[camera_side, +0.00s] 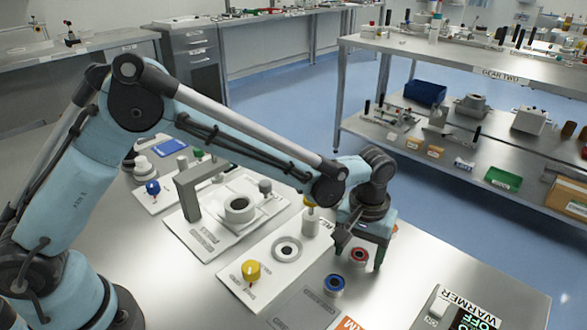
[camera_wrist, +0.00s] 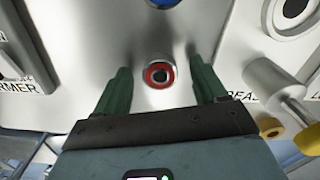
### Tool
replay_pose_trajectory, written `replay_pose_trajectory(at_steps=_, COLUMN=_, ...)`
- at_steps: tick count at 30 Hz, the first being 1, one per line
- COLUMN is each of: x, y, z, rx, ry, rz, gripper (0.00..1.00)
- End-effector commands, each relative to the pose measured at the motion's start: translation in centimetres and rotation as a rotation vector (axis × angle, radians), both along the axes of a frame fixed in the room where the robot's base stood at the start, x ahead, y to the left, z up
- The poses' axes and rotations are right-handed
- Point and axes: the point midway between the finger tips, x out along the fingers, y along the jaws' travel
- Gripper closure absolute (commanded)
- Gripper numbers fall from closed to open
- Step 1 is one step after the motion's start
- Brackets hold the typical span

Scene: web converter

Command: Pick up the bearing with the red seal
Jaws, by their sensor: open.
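The bearing with the red seal (camera_side: 359,256) lies on the steel table, a small metal ring with a red face. In the wrist view the red-sealed bearing (camera_wrist: 159,73) sits between and just beyond my fingertips. My gripper (camera_side: 366,258) points down over it, with its green fingers apart on either side; they also show in the wrist view (camera_wrist: 160,78). The fingers do not visibly touch the bearing. A bearing with a blue seal (camera_side: 334,285) lies nearer the camera, left of the red one, and is partly cut off in the wrist view (camera_wrist: 163,2).
A white plate with a ring (camera_side: 287,249) and a yellow knob (camera_side: 251,271) lies to the left. An upright cylinder (camera_side: 310,222) stands close to my gripper; it is also in the wrist view (camera_wrist: 272,82). A warmer box (camera_side: 459,312) is at the front right. The table right of my gripper is clear.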

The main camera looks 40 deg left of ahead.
Motion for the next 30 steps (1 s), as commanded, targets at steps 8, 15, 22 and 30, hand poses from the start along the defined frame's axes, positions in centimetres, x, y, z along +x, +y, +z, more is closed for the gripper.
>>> replay_pose_trajectory(at_steps=8, x=0.00, y=-0.01, z=-0.19, rx=0.000, ry=0.000, rz=0.000, gripper=0.33)
replay_pose_trajectory(at_steps=15, x=-0.01, y=-0.01, z=-0.16, rx=0.000, ry=0.000, rz=0.000, gripper=0.70)
replay_pose_trajectory(at_steps=22, x=-0.01, y=-0.01, z=-0.15, rx=0.000, ry=0.000, rz=0.000, gripper=0.92)
replay_pose_trajectory(at_steps=30, x=-0.02, y=-0.01, z=0.38, rx=0.000, ry=0.000, rz=0.000, gripper=0.92)
